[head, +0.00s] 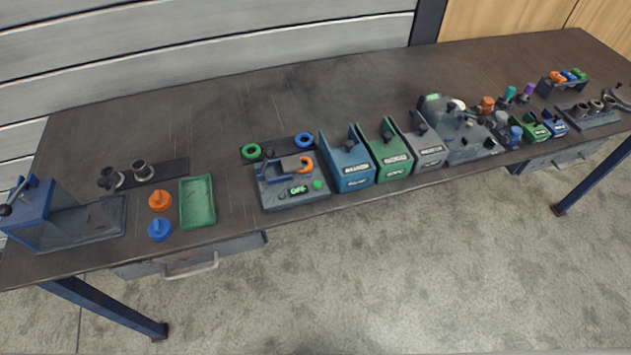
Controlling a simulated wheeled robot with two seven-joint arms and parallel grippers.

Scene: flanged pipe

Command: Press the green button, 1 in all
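A small round green button (318,185) sits at the front right of a grey panel device (295,203) near the bench's front edge. Left of the button is a small display (298,190) with green lettering that seems to read OFF. An orange curved part (306,164) and a blue part (271,172) are on top of the device. Neither of my grippers is in view, and nothing touches the button.
Blue (352,180), green and grey bins stand right of the device. A green tray (198,203), orange and blue knobs, and a blue-framed fixture (30,215) are to the left. The dark bench top (230,110) is clear behind. A drawer handle (190,268) projects below.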

